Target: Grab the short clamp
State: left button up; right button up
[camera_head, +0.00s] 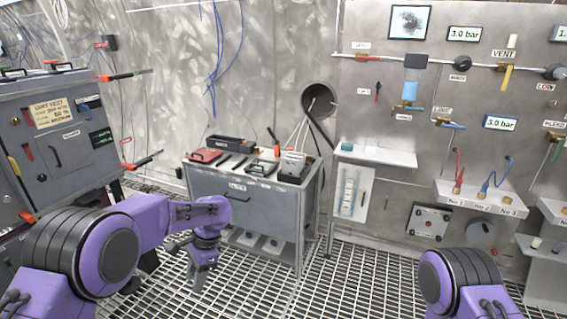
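My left gripper (199,279) hangs down over the floor grating, in front of the left end of the grey tool cart (250,213). It is below the cart's top and apart from the tools there. Its fingers are small and seen edge-on, so I cannot tell whether they are open or shut; I see nothing held. Several small dark tools (233,162) lie on the cart top, too small to tell which is the short clamp. My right arm shows only a purple joint at the bottom right; its gripper is out of view.
The cart top also holds a red item (205,155), a black tray (231,143) and a grey box with wires (293,165). A grey cabinet (56,140) stands at the left. A panel wall with a shelf (376,154), gauges and valves fills the right. Open grating lies in front.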

aim_at(278, 148)
jog(key=z, duration=0.5)
jog(key=k, duration=0.1)
jog(key=u, duration=1.25)
jog(key=i, duration=3.85)
jog(key=z, duration=2.7)
jog(key=i, duration=0.5)
jog(key=z, duration=0.05)
